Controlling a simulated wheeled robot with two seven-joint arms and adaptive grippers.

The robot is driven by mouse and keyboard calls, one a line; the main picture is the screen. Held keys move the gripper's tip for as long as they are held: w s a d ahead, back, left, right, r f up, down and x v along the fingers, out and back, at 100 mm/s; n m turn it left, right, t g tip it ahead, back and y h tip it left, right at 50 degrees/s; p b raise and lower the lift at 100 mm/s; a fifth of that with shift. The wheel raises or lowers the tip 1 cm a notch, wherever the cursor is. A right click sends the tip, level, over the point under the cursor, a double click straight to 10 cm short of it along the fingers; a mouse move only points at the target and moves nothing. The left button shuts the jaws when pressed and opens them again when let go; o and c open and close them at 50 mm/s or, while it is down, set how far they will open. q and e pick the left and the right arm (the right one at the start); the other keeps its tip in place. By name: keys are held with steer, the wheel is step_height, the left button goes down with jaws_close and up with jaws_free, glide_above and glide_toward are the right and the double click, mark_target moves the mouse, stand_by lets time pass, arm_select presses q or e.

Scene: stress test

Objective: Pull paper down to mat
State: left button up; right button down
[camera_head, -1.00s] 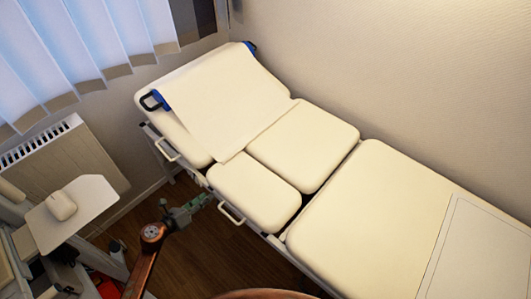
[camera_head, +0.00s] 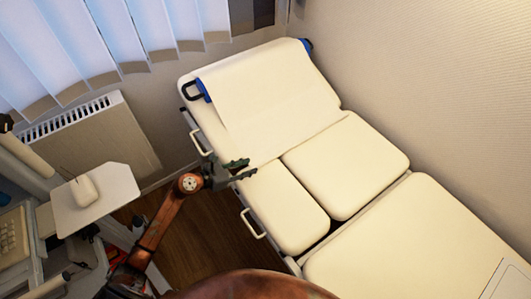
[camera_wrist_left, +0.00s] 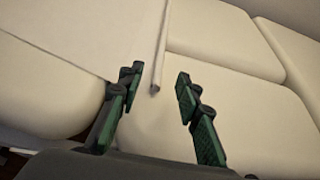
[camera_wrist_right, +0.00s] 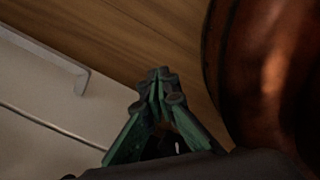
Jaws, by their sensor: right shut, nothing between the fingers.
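The white paper (camera_head: 270,100) hangs from a blue-ended roll holder (camera_head: 197,90) over the raised head section of the couch. Its lower edge lies near the split cushions and shows in the left wrist view as a pale bar-like strip (camera_wrist_left: 161,45). A thin-outlined pale panel, perhaps the mat (camera_head: 510,284), is partly cut off at the lower right. My left gripper (camera_head: 245,169) is open over the couch's near side, close to the paper's lower corner. In its wrist view its fingers (camera_wrist_left: 157,77) stand either side of the strip's end; contact is unclear. My right gripper (camera_wrist_right: 158,73) is shut and empty.
The couch cushions (camera_head: 345,165) have gaps between them, and side handles (camera_head: 252,224) stick out on the near side. A radiator (camera_head: 95,140) and a small white tray (camera_head: 100,200) stand at left. A wall bounds the far side.

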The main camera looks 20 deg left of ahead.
mark_target(264, 161)
arm_select(q)
steer(key=b+x, duration=0.1)
steer(key=x, duration=0.7)
steer(key=shift+w+r, duration=0.1)
steer(key=shift+r, duration=0.05)
steer(key=shift+c, duration=0.5)
jaws_close()
